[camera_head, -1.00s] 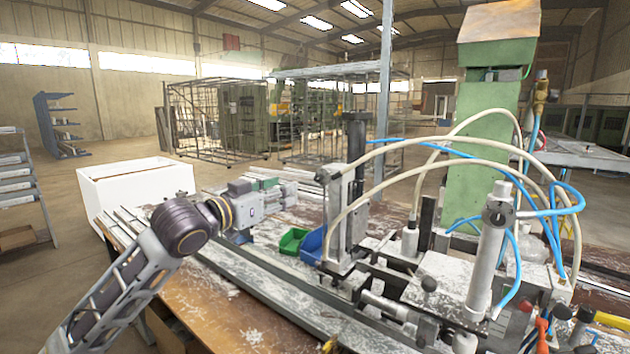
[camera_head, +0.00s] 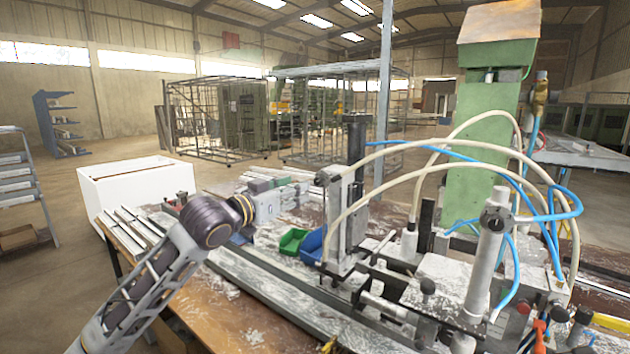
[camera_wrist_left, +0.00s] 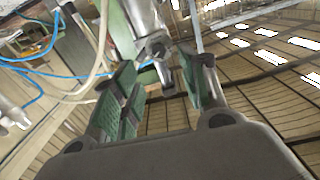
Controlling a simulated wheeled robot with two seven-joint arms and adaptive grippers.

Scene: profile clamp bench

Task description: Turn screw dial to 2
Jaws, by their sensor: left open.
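My left gripper (camera_head: 302,186) reaches in from the left, just left of the grey upright clamp block (camera_head: 345,215) on the bench. In the left wrist view the left gripper (camera_wrist_left: 165,92) is open, its two green-padded fingers apart. A small dark knob-like part (camera_head: 323,177) sticks out at the clamp's upper left, close to the fingertips; it may be the screw dial. In the left wrist view a dark part with a metal end (camera_wrist_left: 160,68) lies between and beyond the fingers. No numbers can be read. My right gripper is not in view.
Pale hoses (camera_head: 440,148) and blue hoses (camera_head: 560,215) arch over the machine at right. A green bin (camera_head: 292,241) and a blue bin (camera_head: 313,244) stand below the gripper. Long metal profiles (camera_head: 265,290) lie along the bench. A white box (camera_head: 135,190) stands behind.

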